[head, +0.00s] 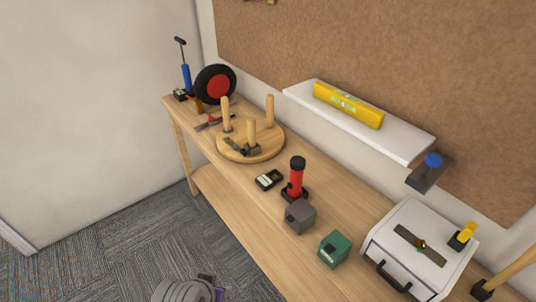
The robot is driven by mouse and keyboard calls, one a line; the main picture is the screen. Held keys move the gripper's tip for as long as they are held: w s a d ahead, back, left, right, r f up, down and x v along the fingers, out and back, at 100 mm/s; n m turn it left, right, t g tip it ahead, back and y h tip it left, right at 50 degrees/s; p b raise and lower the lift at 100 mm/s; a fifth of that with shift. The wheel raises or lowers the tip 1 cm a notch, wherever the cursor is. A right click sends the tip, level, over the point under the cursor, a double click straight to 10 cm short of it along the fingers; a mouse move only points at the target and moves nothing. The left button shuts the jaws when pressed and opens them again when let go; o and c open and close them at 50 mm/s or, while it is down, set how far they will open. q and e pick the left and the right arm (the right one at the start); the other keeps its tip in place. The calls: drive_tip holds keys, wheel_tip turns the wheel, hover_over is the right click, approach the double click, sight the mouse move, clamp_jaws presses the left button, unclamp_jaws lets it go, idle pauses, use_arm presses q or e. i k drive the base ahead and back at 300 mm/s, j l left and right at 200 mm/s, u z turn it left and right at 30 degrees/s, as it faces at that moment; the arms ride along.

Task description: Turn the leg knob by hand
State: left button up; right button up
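A round wooden disc (265,154) lies on the workbench with wooden legs standing up from it, like an upturned stool. One leg (226,115) is at the left, one leg (270,110) at the back right, and a shorter-looking leg (251,131) at the front. A dark block (252,149) sits around or in front of the foot of the front leg, with a thin dark strip beside it. I cannot tell which part is the leg knob. Neither of my grippers is in view.
A white shelf (350,128) holds a yellow level (348,105). Grey rings (181,291) sit at the bottom edge.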

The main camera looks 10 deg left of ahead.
sight(243, 152)
drive_tip(key=j+z, duration=0.1)
drive_tip(key=z, duration=0.3)
drive_tip(key=i+j+z, duration=0.1)
drive_tip(key=z, duration=0.3)
drive_tip(key=j+z, duration=0.1)
drive_tip(key=z, duration=0.25)
drive_tip(key=j+z, duration=0.15)
drive_tip(key=z, duration=0.25)
drive_tip(key=j+z, duration=0.3)
drive_tip(key=k+j+z, duration=0.15)
drive_tip(key=j+z, duration=0.15)
drive_tip(key=k+j+z, duration=0.15)
drive_tip(key=j+z, duration=0.15)
drive_tip(key=k+j+z, duration=0.3)
drive_tip(key=j, duration=0.2)
drive_tip(key=k+j+z, duration=0.45)
drive_tip(key=k+j, duration=0.85)
drive_tip(key=j, duration=0.15)
drive_tip(key=k+j, duration=0.2)
drive_tip(key=j, duration=0.2)
drive_tip(key=k+j, duration=0.2)
drive_tip(key=j, duration=0.45)
drive_tip(key=i, duration=0.05)
